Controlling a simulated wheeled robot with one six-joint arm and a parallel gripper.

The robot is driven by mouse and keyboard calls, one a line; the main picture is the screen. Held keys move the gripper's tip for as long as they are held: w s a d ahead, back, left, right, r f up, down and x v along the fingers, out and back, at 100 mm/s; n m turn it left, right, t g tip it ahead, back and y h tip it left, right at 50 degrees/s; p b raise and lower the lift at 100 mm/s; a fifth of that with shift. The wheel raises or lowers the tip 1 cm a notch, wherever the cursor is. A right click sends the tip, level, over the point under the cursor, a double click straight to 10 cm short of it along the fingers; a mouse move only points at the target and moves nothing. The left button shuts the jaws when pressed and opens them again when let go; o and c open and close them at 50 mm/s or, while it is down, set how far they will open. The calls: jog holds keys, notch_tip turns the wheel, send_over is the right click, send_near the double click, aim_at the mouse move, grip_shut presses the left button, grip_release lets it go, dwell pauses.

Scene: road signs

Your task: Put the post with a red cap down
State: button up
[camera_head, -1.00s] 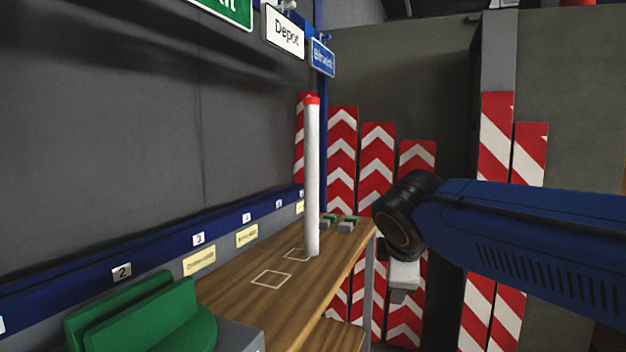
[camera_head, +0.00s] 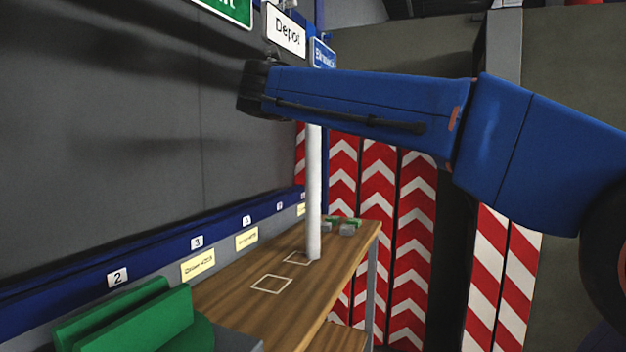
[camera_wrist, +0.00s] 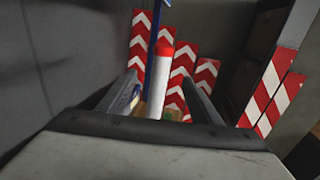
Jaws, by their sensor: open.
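The post (camera_head: 313,190) is a white pole standing upright on the wooden bench (camera_head: 310,293), beside a white outlined square. In the head view my blue arm hides its top. In the wrist view the post (camera_wrist: 158,92) shows its red cap, between and beyond the two fingers of my gripper (camera_wrist: 163,88). My gripper is open, and I see no contact between the fingers and the post. In the head view the gripper itself is hidden or cannot be made out.
A dark wall with a blue numbered rail (camera_head: 150,268) runs along the left of the bench. A green holder (camera_head: 130,315) stands at the near left. Small grey and green pieces (camera_head: 345,227) lie at the bench's far end. Red-and-white chevron boards (camera_head: 377,190) stand behind.

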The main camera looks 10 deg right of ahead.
jog(key=f+x, duration=0.1)
jog(key=x, duration=1.4)
jog(key=shift+w+d, duration=0.2)
jog(key=shift+d, duration=0.25)
jog(key=shift+c, duration=0.4)
grip_shut()
